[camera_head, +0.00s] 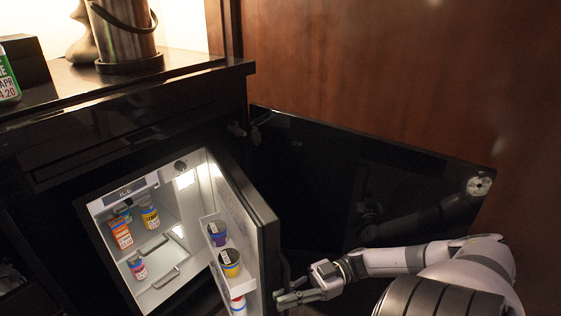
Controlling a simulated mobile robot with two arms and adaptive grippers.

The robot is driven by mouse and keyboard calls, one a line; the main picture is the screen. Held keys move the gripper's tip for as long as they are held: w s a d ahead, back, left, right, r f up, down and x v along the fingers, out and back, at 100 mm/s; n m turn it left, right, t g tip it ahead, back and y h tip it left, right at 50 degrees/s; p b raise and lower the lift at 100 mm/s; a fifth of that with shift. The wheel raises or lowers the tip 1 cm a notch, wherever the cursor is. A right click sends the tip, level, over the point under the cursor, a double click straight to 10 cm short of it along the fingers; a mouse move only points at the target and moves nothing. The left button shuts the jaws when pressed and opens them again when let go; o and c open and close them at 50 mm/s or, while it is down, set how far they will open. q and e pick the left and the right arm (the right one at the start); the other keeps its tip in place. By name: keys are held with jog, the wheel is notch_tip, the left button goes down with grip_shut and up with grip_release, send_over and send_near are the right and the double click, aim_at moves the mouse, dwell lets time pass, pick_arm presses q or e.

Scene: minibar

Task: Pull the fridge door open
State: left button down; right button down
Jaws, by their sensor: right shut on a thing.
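The fridge (97,207) is set in a dark cabinet at the lower left, with its white lit interior in view. The fridge door (268,222) stands open, swung out to the right, with its inner shelves facing left. My right gripper (281,298) is at the outer side of the fridge door, low near its free edge, and is shut on the door's handle (284,272). The fingertips partly cover the handle. My left gripper is not in view.
Small containers (150,217) stand inside the fridge, and tubs (229,262) sit in the door. A black cabinet door (330,190) stands open behind my right arm. A metal ice bucket (127,40) stands on the countertop (190,62).

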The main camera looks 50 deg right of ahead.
aim_at(287, 270)
dwell(0.3)
jog(key=c, duration=2)
grip_release()
jog(key=shift+o, duration=0.2)
jog(key=shift+r, duration=0.1)
notch_tip(287, 270, up, 9)
jog(key=shift+s+f, duration=0.1)
jog(key=shift+f, duration=0.1)
jog(key=shift+r, duration=0.55)
jog(key=shift+c, duration=0.3)
